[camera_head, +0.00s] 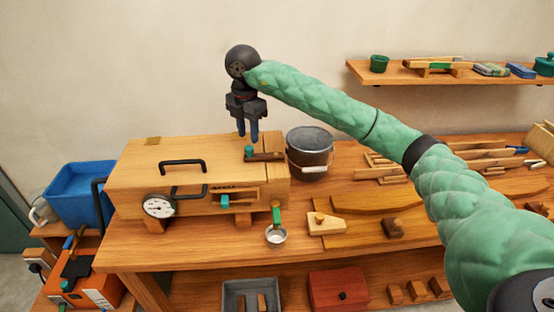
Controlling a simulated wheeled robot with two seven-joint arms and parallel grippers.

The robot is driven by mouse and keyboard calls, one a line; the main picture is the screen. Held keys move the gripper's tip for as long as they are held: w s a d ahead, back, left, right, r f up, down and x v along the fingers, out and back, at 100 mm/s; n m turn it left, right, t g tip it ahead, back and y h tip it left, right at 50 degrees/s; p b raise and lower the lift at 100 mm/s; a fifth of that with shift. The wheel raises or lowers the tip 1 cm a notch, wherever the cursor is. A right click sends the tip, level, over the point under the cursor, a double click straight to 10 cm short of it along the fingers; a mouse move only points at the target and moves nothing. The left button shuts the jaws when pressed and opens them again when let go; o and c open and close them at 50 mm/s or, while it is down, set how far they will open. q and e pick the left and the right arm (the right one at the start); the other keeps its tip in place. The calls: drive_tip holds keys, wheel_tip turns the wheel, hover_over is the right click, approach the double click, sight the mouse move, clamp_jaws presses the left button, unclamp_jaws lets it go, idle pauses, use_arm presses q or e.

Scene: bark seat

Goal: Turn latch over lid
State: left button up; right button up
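A wooden box (185,190) stands on the workbench with its flat wooden lid (150,158) down. The lid has a black handle (182,163). A small dark reddish latch (265,156) with a teal knob (249,152) sits at the right end of the lid top. My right gripper (248,137) points down just above and behind the latch. Its two dark fingers stand apart with a narrow gap and nothing visible between them. Whether a fingertip touches the latch cannot be told. My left gripper is out of view.
A dark metal bucket (310,152) stands close to the box's right end. A round gauge (158,206) and a second teal knob (225,201) are on the box front. A small metal cup (276,235) and wooden pieces lie on the workbench (200,254). A shelf (400,76) hangs at right.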

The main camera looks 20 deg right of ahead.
drive_tip(key=shift+r+p, duration=0.55)
drive_tip(key=shift+r, duration=1.65)
